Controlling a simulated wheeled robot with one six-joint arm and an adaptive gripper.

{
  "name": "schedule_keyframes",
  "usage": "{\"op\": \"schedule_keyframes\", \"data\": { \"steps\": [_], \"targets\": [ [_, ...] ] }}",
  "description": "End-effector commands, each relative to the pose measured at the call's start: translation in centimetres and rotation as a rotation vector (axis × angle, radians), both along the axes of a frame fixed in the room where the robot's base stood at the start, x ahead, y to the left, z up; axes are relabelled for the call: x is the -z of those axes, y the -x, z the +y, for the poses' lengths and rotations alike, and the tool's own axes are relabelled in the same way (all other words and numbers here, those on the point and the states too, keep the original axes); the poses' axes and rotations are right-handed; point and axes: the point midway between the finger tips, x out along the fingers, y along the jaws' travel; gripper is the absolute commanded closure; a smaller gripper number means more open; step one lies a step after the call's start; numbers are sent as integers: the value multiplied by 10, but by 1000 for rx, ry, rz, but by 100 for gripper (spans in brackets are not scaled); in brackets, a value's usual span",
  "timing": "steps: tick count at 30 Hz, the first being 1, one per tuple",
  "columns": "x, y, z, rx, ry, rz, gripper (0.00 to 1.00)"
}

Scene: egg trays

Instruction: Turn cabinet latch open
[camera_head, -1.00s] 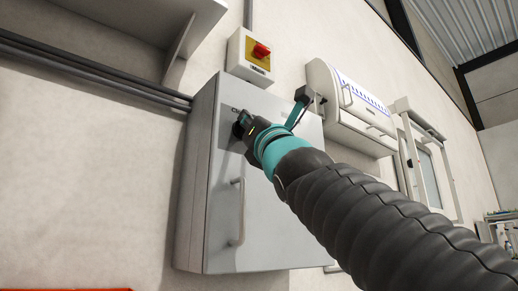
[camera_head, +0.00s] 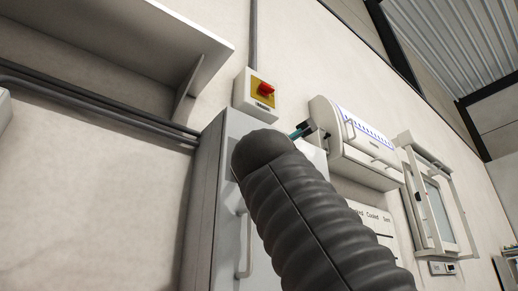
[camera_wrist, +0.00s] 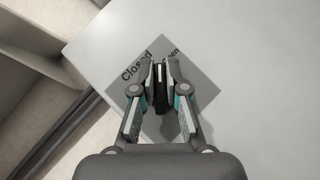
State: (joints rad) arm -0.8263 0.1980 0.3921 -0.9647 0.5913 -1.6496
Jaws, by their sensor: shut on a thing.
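The grey cabinet (camera_head: 203,205) hangs on the wall in the head view, its door partly covered by my arm. In the wrist view, the door (camera_wrist: 255,70) carries a grey label plate (camera_wrist: 205,88) marked "Closed", with a second word partly hidden that ends in "en". A dark latch with a pale line (camera_wrist: 159,72) stands in front of the plate. My gripper (camera_wrist: 160,70) is shut on the latch, one finger on each side. The plate looks tilted relative to the fingers.
A vertical door handle (camera_head: 247,245) stands left of my arm. A red-knobbed switch box (camera_head: 257,94) sits above the cabinet. A shelf (camera_head: 150,45) and pipes (camera_head: 100,103) are at left. A white wall unit (camera_head: 350,140) and a framed window (camera_head: 430,205) are at right.

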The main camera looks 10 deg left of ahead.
Motion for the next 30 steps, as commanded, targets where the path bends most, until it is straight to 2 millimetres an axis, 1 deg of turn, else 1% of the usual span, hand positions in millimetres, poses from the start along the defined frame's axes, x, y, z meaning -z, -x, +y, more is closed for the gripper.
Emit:
{"op": "schedule_keyframes", "data": {
  "steps": [1, 18, 24, 30],
  "targets": [
    [-4, -1, 4, -5, -24, 39, 100],
    [-4, -2, 1, 1, -366, 439, 100],
    [1, -3, 0, 2, -452, 535, 100],
    [3, -3, -1, 4, -507, 591, 100]
  ]
}}
